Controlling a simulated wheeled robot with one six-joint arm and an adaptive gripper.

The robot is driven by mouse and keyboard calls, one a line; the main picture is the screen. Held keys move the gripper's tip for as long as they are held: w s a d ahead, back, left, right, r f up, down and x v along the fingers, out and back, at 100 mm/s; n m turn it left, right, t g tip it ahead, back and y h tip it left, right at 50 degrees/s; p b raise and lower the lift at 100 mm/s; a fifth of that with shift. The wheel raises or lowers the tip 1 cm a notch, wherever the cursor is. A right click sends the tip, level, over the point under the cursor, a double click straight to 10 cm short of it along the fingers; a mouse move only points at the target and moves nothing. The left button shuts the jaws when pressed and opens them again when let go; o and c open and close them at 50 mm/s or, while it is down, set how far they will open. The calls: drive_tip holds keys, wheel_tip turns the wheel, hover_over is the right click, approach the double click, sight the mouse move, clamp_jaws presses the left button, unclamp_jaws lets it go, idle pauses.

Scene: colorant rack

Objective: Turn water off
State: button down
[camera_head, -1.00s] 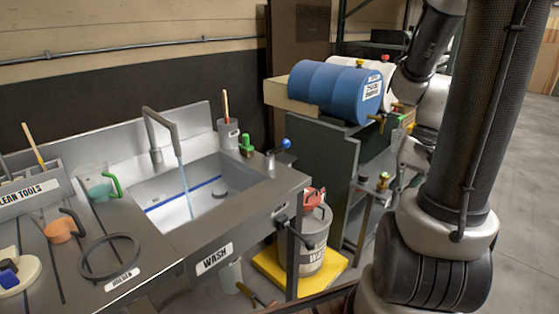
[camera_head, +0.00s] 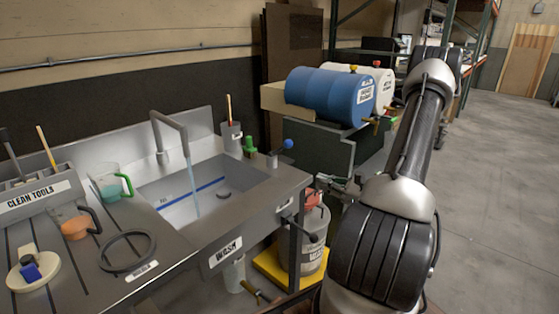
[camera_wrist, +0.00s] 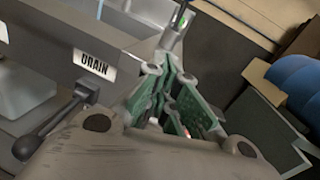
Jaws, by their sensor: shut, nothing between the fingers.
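The grey faucet (camera_head: 170,130) arches over the wash sink (camera_head: 150,186), and a stream of water (camera_head: 193,190) runs from its spout into the basin. A lever with a blue ball knob (camera_head: 288,144) stands on a metal base at the sink's back right corner. My gripper is shut and empty; the wrist view shows its green-padded fingers (camera_wrist: 172,72) beside the sink's right end, pointing toward a metal post (camera_wrist: 178,30) at the rim. In the head view it is small and partly hidden by my arm. Contact with the post cannot be told.
A black drain lever (camera_wrist: 45,125) sticks out below the DRAIN label (camera_wrist: 94,64). A blue drum (camera_head: 325,95) lies on a stand right of the sink. A waste bucket (camera_head: 312,245) stands beneath on a yellow tray (camera_head: 270,275). Open floor lies to the right.

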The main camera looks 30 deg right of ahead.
sight(297, 175)
drive_tip(key=shift+w+d+r+m+t+h, duration=0.15)
drive_tip(key=shift+w+d+r+t, duration=0.1)
drive_tip(key=shift+r, duration=0.15)
drive_tip(key=shift+w+d+r+m+t+h, duration=0.15)
drive_tip(key=shift+w+r+t, duration=0.1)
drive_tip(key=shift+r, duration=0.1)
drive_tip(key=x, duration=1)
drive_tip(key=shift+w+a, duration=0.15)
drive_tip(key=shift+w+a+r, duration=0.2)
drive_tip(key=shift+w+r, duration=0.05)
drive_tip(key=shift+r, duration=0.3)
drive_tip(key=shift+w+a+r, duration=0.2)
drive_tip(key=shift+w+r, duration=0.1)
drive_tip(key=shift+r, duration=0.2)
drive_tip(key=shift+w+a+r, duration=0.25)
drive_tip(key=shift+w+r, duration=0.1)
drive_tip(key=shift+r, duration=0.1)
